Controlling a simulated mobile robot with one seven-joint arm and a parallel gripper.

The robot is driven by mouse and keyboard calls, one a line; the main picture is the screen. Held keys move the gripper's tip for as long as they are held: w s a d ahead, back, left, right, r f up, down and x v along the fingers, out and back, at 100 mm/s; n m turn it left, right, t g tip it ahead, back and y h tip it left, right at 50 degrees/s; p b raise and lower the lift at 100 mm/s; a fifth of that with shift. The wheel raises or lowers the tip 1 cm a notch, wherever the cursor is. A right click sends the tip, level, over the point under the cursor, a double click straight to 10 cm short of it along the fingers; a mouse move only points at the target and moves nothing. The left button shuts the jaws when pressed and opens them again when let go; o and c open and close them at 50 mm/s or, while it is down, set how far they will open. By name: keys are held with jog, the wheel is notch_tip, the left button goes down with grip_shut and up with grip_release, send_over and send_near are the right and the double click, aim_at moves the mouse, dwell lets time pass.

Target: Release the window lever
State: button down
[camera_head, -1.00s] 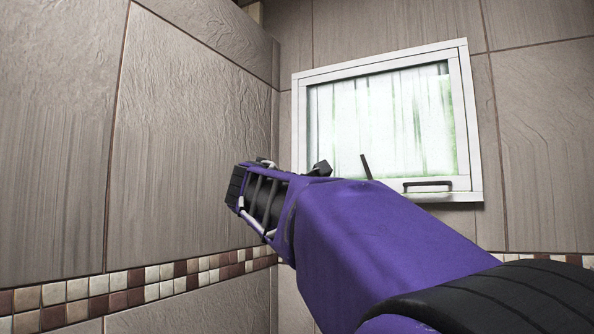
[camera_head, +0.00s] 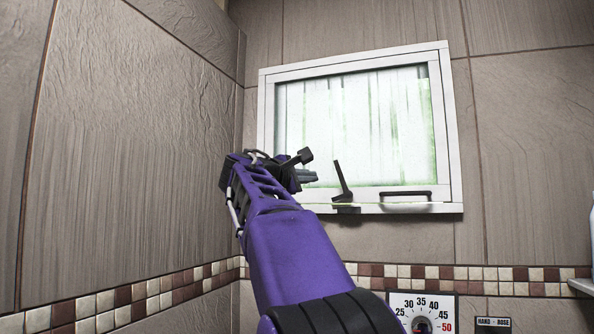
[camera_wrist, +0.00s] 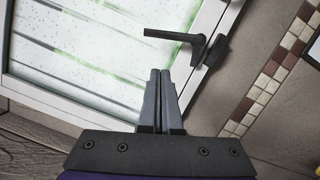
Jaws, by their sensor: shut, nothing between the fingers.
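The window (camera_head: 355,130) has a white frame and pale, translucent glass and sits in the tiled wall. Its dark lever (camera_head: 342,182) stands at the bottom of the frame, pointing up and leaning slightly left. In the wrist view the lever (camera_wrist: 178,37) shows near the top, extending over the glass from its mount on the frame. My gripper (camera_head: 312,176) is left of the lever in the head view, with a visible gap. In the wrist view my gripper (camera_wrist: 160,72) is shut and empty, its fingertips apart from the lever in the picture.
A dark bar handle (camera_head: 406,194) is on the lower frame, right of the lever. A side wall (camera_head: 130,150) stands close at left. A dial (camera_head: 421,312) and a small sign (camera_head: 493,322) are below. A shelf edge (camera_head: 582,287) is at right.

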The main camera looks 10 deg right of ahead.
aim_at(339, 169)
jog(key=d, duration=0.1)
jog(key=d+r, duration=0.1)
jog(key=d, duration=0.1)
jog(key=w+d, duration=0.1)
jog(key=d, duration=0.1)
jog(key=shift+r, duration=0.15)
jog(key=shift+s+d+r+m+p, duration=0.3)
jog(key=shift+d+r+m+p, duration=0.2)
jog(key=shift+d+p, duration=0.3)
jog(key=shift+a, duration=0.1)
jog(key=shift+s+f, duration=0.1)
